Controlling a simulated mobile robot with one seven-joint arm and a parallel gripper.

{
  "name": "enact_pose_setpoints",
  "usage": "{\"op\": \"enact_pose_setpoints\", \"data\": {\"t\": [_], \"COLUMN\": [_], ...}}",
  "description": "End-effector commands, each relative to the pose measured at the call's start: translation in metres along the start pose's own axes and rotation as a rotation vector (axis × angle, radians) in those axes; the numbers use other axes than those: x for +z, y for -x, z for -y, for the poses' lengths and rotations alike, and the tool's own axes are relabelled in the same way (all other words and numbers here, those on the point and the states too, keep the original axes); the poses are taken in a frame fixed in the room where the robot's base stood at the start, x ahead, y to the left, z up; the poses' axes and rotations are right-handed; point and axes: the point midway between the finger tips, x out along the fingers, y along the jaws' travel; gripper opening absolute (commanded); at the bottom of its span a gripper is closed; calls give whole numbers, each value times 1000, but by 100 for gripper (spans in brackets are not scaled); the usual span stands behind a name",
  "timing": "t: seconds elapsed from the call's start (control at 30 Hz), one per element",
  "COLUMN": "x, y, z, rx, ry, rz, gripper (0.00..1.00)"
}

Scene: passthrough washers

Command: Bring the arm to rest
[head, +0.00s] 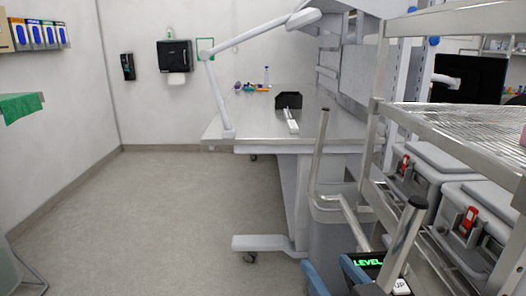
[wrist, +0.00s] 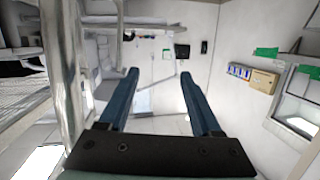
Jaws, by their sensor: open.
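My gripper (wrist: 159,74) shows in the wrist view with its two blue fingers spread apart and nothing between them. Its dark palm crosses the bottom of that view. In the head view, two blue parts that look like the fingers of my gripper (head: 326,262) show at the bottom edge, right of centre. They appear close to a metal post and a dark unit with a green "LEVEL" display (head: 368,263); I cannot tell whether they touch. The rest of the arm is hidden or out of frame.
A wire-shelf rack (head: 450,128) with grey lidded boxes (head: 437,165) stands close on the right. A metal pole (wrist: 58,60) is near the gripper's left. The floor (head: 150,215) at left is clear.

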Motion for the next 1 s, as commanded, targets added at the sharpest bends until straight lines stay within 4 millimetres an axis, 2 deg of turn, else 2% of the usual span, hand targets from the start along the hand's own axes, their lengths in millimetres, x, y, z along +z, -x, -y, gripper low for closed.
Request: {"op": "enact_pose_setpoints", "data": {"t": [0.03,0.13,0.27,0.37,0.47,0.5,0.57,0.67,0.7,0.77,0.8,0.83,1.0], "x": [-11,-30,-59,-84,-139,-162,-195,-248,-268,-296,-311,-332,-387], "y": [-12,-28,-37,-36,-13,-1,20,65,87,123,149,150,156], "z": [19,46,81,109,111,114,119,128,133,140,145,146,149], "rx": [13,64,122,159,173,170,167,159,156,150,146,146,147], "ry": [16,32,46,48,58,66,77,96,104,116,124,124,123], "rz": [0,-13,-66,-129,-306,-384,-504,-717,-807,-947,-1040,-1031,-1014], "gripper": [65,65,65,65,65,65,65,65,65,65,65,65,65]}}
